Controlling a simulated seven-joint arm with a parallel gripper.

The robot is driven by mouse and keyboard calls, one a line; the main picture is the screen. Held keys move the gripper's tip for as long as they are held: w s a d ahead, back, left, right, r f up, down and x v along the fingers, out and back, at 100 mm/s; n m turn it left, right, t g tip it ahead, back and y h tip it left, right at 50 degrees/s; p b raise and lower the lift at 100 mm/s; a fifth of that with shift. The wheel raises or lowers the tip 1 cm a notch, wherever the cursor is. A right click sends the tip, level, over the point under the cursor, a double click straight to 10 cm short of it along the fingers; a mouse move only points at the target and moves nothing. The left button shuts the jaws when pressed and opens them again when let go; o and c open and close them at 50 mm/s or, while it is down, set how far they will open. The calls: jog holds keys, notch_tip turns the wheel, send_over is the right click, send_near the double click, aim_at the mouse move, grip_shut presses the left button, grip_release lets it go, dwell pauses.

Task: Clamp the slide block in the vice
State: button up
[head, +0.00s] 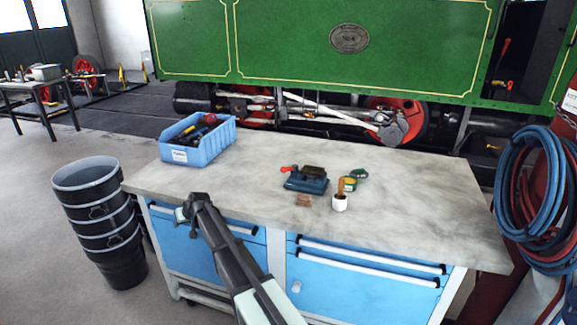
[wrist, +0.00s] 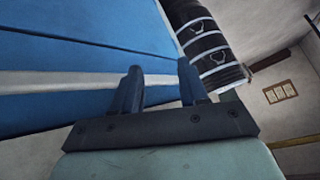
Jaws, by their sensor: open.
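The blue vice (head: 305,184) stands on the workbench top, with a red handle at its left. A dark brown piece shows at its upper back; I cannot tell whether it sits in the jaws or behind them. A small brown block (head: 304,200), which looks like the slide block, lies on the bench just in front of the vice, apart from it. My gripper (head: 181,214) is at the bench's front edge, well left of vice and block. In the wrist view my gripper (wrist: 160,84) is open, with nothing between its fingers; vice and block are out of that view.
A blue bin (head: 198,152) of tools stands at the bench's back left. A white pot with a brush (head: 340,202) and a green-yellow tin (head: 350,183) stand right of the vice. Stacked black buckets (head: 100,225) stand left of the bench. The bench's right side is clear.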

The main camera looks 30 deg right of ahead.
jog(key=w+a+r+t, duration=0.1)
jog(key=w+r, duration=0.5)
jog(key=r, duration=0.4)
notch_tip(320, 180, up, 18)
jog(key=n+g+h, duration=0.4)
jog(key=n+g, duration=0.2)
jog(key=n, duration=1.1)
send_over(288, 168)
jog(key=s, duration=0.3)
jog(key=x, duration=1.3)
jog(key=shift+w+f, duration=0.1)
grip_shut()
